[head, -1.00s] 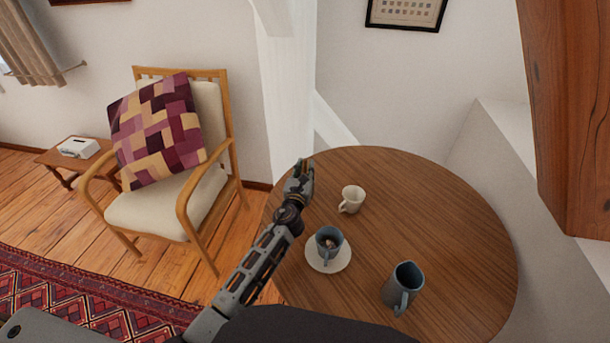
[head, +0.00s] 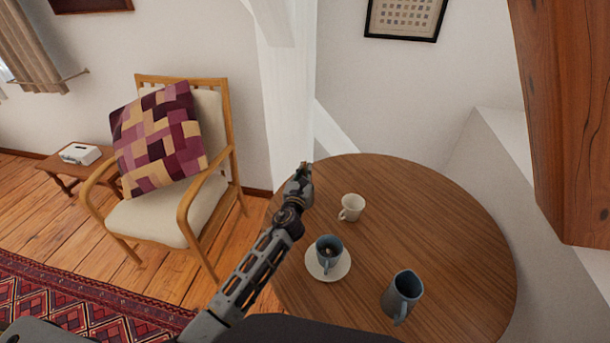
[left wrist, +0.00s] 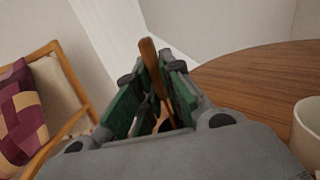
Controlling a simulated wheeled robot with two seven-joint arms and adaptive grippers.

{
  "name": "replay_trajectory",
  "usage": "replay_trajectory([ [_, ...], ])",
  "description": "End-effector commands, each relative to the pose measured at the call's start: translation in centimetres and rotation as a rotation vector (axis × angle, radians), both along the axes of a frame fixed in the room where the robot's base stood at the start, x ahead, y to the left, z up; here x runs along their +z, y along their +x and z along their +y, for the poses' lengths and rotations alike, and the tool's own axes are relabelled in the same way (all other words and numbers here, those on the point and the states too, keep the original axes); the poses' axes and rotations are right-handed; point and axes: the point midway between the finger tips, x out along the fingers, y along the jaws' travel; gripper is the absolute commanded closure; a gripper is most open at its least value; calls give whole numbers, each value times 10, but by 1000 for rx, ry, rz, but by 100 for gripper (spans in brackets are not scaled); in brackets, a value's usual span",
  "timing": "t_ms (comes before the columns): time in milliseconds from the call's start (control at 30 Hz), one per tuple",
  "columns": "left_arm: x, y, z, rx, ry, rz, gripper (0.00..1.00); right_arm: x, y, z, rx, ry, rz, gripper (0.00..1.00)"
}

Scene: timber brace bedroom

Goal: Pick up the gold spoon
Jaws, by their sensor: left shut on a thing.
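My left gripper (head: 306,170) is above the far left edge of the round wooden table. In the left wrist view its green-padded fingers (left wrist: 152,74) are shut on a gold-brown spoon (left wrist: 147,52). One end of the spoon sticks up beyond the fingertips, and a thinner part shows between the fingers. In the head view the spoon is too small and too hidden by the gripper to make out clearly. My right gripper is not in view.
The table (head: 440,220) holds a white cup (head: 352,207), a blue-grey cup (head: 328,250) on a white saucer (head: 341,272), and a blue-grey jug (head: 402,296). An armchair (head: 150,218) stands left. A white post (head: 286,110) rises behind my gripper.

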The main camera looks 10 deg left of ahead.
Motion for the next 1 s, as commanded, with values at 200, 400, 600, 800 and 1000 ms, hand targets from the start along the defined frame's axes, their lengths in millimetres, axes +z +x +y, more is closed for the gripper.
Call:
replay_trajectory([
  [200,32,0,0,-1,1,-2,100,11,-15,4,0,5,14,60],
  [400,57,0,0,-1,1,-2,100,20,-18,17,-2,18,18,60],
  [600,73,0,0,-1,1,-2,100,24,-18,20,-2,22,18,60],
  [800,76,0,0,-1,0,0,100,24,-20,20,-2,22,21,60],
  [1000,75,0,0,0,0,0,100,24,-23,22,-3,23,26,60],
])
